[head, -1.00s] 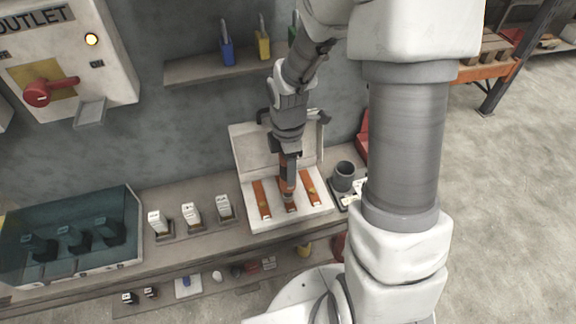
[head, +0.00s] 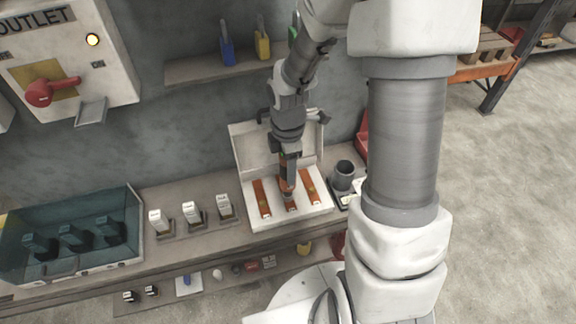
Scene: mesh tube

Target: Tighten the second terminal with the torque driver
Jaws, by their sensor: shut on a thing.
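A white open box (head: 250,221) with its lid raised at the back stands on the bench. Three orange-brown terminal strips lie in it side by side: a left strip (head: 261,197), a middle strip (head: 291,205) and a right strip (head: 309,187). My gripper (head: 288,165) is over the middle strip, pointing down, and is shut on a dark tool with an orange part, likely the torque driver (head: 286,186). The tool is upright, with its lower end at the middle strip. I cannot tell whether the tip touches, and the gripper hides part of the strip.
A dark cup (head: 344,172) stands right of the box. Several white-topped blocks stand left of it, one being a white block (head: 191,211). A teal bin (head: 75,262) is at far left. A wall shelf (head: 195,70) holds coloured-handled tools. A panel with a red lever (head: 45,92) hangs upper left.

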